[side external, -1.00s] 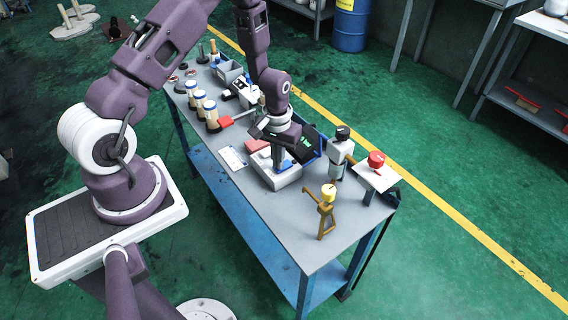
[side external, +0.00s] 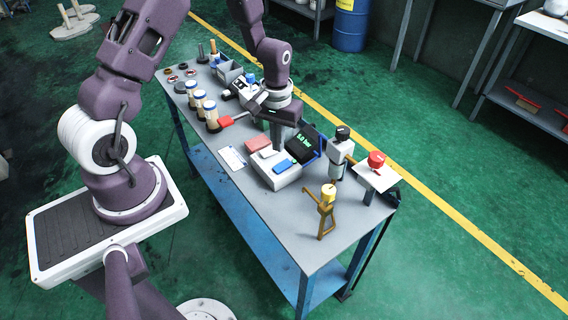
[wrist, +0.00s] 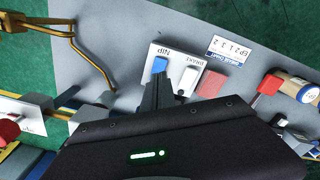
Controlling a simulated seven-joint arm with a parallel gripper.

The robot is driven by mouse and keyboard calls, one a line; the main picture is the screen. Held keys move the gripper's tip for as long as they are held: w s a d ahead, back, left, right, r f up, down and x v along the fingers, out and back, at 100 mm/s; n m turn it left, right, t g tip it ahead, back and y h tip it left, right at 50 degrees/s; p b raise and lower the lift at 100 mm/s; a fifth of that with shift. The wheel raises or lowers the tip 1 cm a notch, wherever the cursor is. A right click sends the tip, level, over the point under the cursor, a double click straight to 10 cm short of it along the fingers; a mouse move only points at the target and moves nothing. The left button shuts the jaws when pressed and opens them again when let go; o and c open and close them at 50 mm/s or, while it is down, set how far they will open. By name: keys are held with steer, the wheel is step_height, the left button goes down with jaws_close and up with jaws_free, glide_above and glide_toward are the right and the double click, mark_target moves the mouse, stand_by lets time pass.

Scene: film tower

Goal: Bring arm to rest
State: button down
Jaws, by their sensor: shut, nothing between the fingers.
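My gripper (side external: 277,146) is shut and empty. In the side view it hangs above the table (side external: 227,176), behind a white box that carries a blue block and a white block. In the wrist view my gripper (wrist: 160,82) points at the white box (wrist: 152,57). The blue block (wrist: 159,65) and the white block (wrist: 187,80) lie close to the fingers there. The box also shows in the side view (side external: 277,179). My arm is bent over the table from the left.
A brass stand (side external: 326,211), a black-topped grey device (side external: 340,152) and a red button on a plate (side external: 376,160) are farther right.

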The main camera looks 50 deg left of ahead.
steer(key=s+d+r+m+t, duration=0.2)
steer(key=s+d+r, duration=0.1)
steer(key=r, duration=0.8)
steer(key=s+d+r+m+t, duration=0.1)
steer(key=s+d+r, duration=0.25)
steer(key=r, duration=0.75)
steer(key=s+d+r+m+t, duration=0.1)
steer(key=s+d+r, duration=0.1)
steer(key=s, duration=0.5)
steer(key=s+d+r+m+t, duration=0.1)
steer(key=s+r+m, duration=0.1)
steer(key=s+r, duration=0.2)
steer(key=s, duration=0.3)
steer(key=shift+d+t, duration=0.3)
steer(key=shift+d, duration=0.05)
